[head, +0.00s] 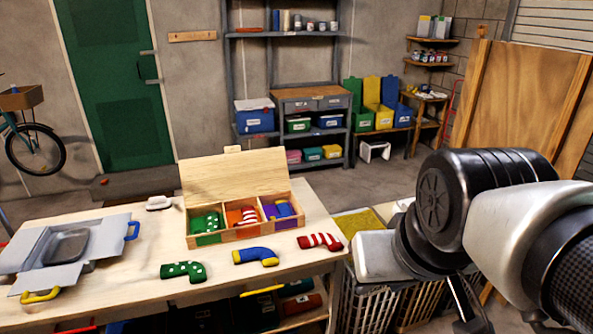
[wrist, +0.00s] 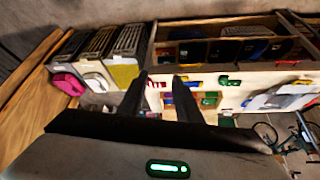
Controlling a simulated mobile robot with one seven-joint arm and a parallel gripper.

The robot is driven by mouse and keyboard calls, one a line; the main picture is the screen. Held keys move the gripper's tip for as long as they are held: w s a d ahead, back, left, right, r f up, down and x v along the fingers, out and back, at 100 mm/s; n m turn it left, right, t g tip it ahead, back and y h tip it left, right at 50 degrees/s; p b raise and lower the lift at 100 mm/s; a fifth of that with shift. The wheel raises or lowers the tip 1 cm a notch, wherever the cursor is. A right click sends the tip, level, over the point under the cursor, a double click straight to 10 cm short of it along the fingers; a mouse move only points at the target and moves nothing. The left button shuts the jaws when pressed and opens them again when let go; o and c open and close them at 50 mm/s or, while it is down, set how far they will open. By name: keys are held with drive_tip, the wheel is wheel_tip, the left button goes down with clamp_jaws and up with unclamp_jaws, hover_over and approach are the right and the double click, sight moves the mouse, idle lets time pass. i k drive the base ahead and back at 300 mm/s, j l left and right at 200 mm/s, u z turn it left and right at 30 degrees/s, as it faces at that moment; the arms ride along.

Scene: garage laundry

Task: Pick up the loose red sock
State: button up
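The loose red sock (head: 320,241), with white stripes, lies on the wooden table near its right end. A wooden sock box (head: 233,234) stands open behind it, with socks in three compartments; a red-and-white one (head: 247,217) lies in the middle compartment. A loose blue-and-yellow sock (head: 255,256) and a green dotted sock (head: 184,271) lie left of the red sock. In the wrist view my gripper (wrist: 160,77) is open and empty, its two fingers apart. A small patch of the red sock (wrist: 159,84) shows beyond and between the fingertips, well away from them.
The table (head: 125,293) also bears a grey folding case (head: 100,240) at left and a white brush (head: 159,202). Laundry baskets (head: 375,302) stand at the table's right end, under my arm. The tabletop around the red sock is clear.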

sight(334, 243)
drive_tip(key=i+l+u, duration=0.25)
drive_tip(key=i+l, duration=0.15)
drive_tip(key=i, duration=0.15)
drive_tip(key=i+l+u, duration=0.25)
drive_tip(key=i+l, duration=0.3)
